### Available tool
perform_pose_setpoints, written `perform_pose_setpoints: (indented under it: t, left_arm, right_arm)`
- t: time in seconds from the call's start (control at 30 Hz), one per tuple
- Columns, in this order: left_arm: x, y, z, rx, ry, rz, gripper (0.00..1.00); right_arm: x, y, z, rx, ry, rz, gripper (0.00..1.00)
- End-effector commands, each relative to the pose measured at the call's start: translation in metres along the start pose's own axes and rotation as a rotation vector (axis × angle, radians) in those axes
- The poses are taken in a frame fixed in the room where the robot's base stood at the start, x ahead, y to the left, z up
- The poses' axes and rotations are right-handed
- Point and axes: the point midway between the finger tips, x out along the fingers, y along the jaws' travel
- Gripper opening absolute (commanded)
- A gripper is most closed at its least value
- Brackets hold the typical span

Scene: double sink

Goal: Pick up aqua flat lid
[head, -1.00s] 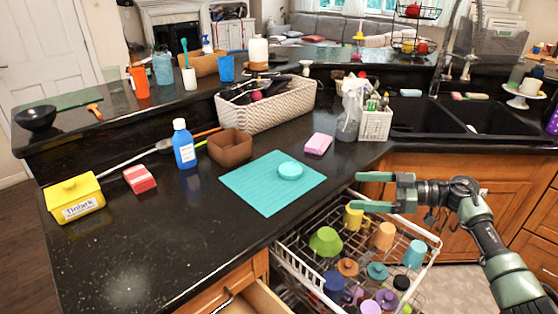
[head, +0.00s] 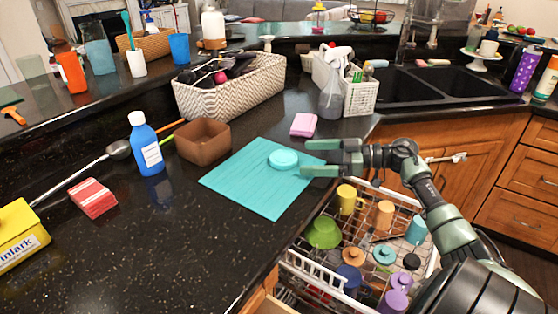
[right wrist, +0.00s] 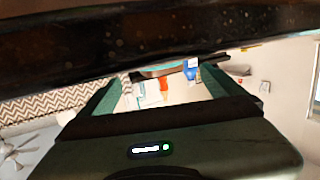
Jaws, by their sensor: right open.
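The aqua flat lid (head: 284,159) is a small round turquoise disc. It lies on a square aqua mat (head: 240,186) on the black counter, near the mat's far right part. My right gripper (head: 308,158) is open and empty, just right of the lid in the head view, with its fingers pointing left towards it. I cannot tell whether a fingertip touches the lid. In the right wrist view the two fingers (right wrist: 155,88) are spread apart. A thin aqua sliver shows between them, below a dark counter edge. My left gripper is not in view.
A pulled-out dish rack (head: 327,265) with several cups stands below the counter edge, under my right arm. A pink sponge (head: 304,125), brown bowl (head: 204,141) and blue bottle (head: 146,148) stand around the mat.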

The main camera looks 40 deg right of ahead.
Motion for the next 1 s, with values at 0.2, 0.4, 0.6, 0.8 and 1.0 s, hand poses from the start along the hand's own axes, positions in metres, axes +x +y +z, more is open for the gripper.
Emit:
perform_pose_setpoints:
  t: [0.2,0.4,0.6,0.8,1.0]
  left_arm:
    - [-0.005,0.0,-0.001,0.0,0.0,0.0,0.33]
    - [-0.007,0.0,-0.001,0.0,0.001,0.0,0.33]
    - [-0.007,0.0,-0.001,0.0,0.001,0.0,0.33]
    - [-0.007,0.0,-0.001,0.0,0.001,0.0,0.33]
    - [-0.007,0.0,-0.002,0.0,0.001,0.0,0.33]
  right_arm:
    - [0.03,0.0,-0.001,0.001,0.005,-0.002,0.96]
    - [0.055,0.0,0.001,0.0,0.003,-0.001,0.96]
    - [0.059,0.0,0.002,0.0,-0.001,-0.001,0.96]
    - [0.059,0.0,0.002,0.0,-0.001,-0.001,0.63]
    - [0.058,0.0,0.002,0.0,0.0,-0.001,0.31]
